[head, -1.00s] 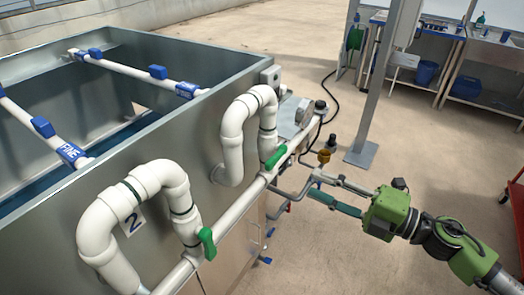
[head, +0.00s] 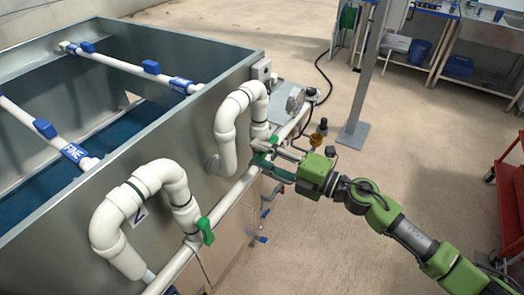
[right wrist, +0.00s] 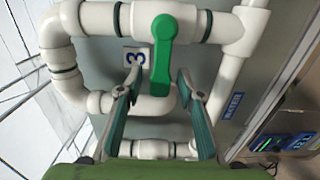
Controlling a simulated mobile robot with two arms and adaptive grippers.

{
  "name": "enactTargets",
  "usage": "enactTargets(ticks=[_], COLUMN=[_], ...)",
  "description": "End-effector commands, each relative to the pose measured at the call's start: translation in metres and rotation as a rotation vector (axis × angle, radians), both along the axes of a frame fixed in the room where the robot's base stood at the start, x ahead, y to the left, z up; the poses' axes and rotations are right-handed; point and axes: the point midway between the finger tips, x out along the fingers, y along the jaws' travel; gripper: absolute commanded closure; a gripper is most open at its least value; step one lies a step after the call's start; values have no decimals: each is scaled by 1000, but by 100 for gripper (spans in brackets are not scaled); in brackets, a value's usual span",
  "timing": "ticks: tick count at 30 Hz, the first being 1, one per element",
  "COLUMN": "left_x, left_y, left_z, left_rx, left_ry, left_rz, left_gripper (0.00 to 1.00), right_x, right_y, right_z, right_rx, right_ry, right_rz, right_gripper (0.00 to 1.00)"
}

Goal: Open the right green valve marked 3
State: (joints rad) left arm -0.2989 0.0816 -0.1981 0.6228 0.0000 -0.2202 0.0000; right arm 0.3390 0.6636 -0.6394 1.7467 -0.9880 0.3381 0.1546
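The green valve handle by the mark 3 (right wrist: 162,55) hangs down from the white pipe in the right wrist view. A plate with the number 3 (right wrist: 137,58) is just left of it. My right gripper (right wrist: 158,85) is open, with one finger on each side of the handle's lower end. I cannot tell whether either finger touches it. In the head view, my right gripper (head: 270,157) is at the far valve (head: 262,146), whose handle is partly hidden by the fingers. My left gripper is not in view.
Another green valve handle (head: 206,231) is on the nearer pipe by the number 2. The metal tank (head: 190,130) fills the left, with looped white pipes on its side. A grey post (head: 366,85) stands behind my arm, and a red cart (head: 508,185) is at the right edge.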

Motion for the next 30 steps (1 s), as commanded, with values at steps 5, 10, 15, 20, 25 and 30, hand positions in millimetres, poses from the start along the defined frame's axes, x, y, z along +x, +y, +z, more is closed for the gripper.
enactTargets(ticks=[5,10,15,20,25,30], left_x=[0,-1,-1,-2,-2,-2], left_y=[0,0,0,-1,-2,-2], left_z=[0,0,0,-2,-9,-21], left_rx=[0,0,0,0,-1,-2], left_ry=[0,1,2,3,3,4], left_rz=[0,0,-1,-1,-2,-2], left_gripper=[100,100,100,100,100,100], right_x=[1,1,1,1,1,2], right_y=[1,1,1,1,1,0], right_z=[0,0,0,-2,-7,-15], right_rx=[-1,-1,0,-5,-37,-97], right_ry=[1,1,0,-7,-49,-131], right_rz=[0,0,0,0,0,1], right_gripper=[66,84,100,100,100,100])
